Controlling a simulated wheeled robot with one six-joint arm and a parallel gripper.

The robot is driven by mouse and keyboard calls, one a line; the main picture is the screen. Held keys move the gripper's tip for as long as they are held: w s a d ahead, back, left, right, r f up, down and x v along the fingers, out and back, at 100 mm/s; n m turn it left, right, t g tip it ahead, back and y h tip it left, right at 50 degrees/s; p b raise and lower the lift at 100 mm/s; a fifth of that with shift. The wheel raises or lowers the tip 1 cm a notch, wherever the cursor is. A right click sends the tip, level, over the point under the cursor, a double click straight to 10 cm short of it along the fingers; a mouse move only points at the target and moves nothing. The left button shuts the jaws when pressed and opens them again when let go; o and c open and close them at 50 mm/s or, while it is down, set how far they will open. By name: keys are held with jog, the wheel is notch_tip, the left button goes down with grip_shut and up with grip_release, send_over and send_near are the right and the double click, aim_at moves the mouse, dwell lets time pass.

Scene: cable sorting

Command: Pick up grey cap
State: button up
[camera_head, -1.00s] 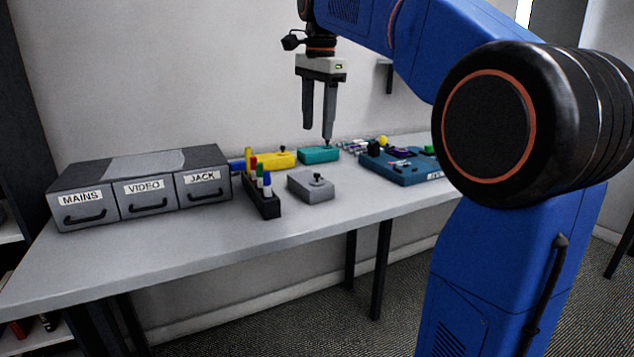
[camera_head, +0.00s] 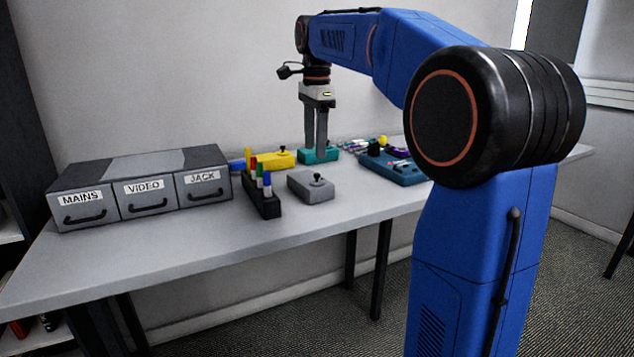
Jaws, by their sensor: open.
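A grey block (camera_head: 311,187) with a small black knob (camera_head: 317,177) on top stands on the table; it is the only loose grey piece I can make out as the grey cap. My gripper (camera_head: 315,152) points straight down, open and empty. Its fingers show behind and above the grey block, overlapping the teal block (camera_head: 332,154) in the picture. I cannot tell whether the fingertips touch the teal block.
A black rack (camera_head: 264,205) of coloured pens stands left of the grey block, a yellow block (camera_head: 272,161) behind it. Grey drawers (camera_head: 75,201) are at left, a blue tray (camera_head: 405,174) at right. The front table (camera_head: 180,255) is clear.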

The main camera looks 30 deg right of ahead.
aim_at(317, 174)
notch_tip(317, 174, down, 3)
jog(key=shift+f, duration=0.2)
jog(key=shift+w+d+f, duration=0.1)
jog(key=shift+d+f, duration=0.15)
jog(key=shift+f, duration=1.05)
jog(key=shift+w+d+f, duration=0.1)
jog(key=shift+d+f, duration=0.1)
jog(key=shift+f, duration=1.05)
jog(key=c, duration=1.2)
jog(key=shift+r, duration=0.15)
notch_tip(317, 174, up, 9)
jog(key=shift+f, duration=0.1)
jog(key=shift+s+f, duration=0.1)
jog(key=shift+f, duration=4.2)
jog(key=shift+c, duration=0.2)
